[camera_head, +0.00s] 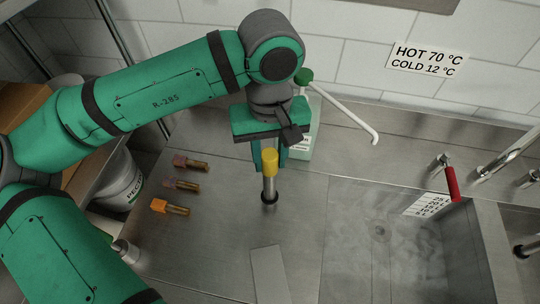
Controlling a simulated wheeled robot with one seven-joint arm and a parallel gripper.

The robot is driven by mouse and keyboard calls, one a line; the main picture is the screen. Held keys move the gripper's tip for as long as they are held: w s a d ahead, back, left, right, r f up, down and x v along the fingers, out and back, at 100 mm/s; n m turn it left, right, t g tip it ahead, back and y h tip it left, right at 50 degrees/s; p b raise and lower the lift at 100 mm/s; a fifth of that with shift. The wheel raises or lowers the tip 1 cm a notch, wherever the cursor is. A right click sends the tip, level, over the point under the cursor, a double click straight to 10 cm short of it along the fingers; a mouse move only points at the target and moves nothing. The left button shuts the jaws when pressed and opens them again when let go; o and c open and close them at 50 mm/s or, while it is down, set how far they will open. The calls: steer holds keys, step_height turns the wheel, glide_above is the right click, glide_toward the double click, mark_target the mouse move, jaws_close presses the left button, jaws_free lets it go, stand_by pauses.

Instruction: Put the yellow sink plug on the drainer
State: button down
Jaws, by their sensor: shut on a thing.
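The yellow sink plug (269,162) has a yellow top on a steel stem with a dark lower end. It hangs upright below my gripper (268,150), which is shut on its top. The fingertips are partly hidden by the plug and the green gripper body. The plug is over the steel drainer (225,235), left of the sink. I cannot tell whether its lower end touches the drainer or is a little above it.
The sink (345,240) with a hazy inside is at right, with a red-handled tap (452,184) behind it. Three brass pieces with coloured ends (172,207) lie at left. A pump bottle (303,140) stands behind my gripper. A flat plate (269,275) lies in front.

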steer(key=c, duration=1.3)
jaws_free()
steer(key=shift+c, duration=0.2)
step_height(320, 180, up, 12)
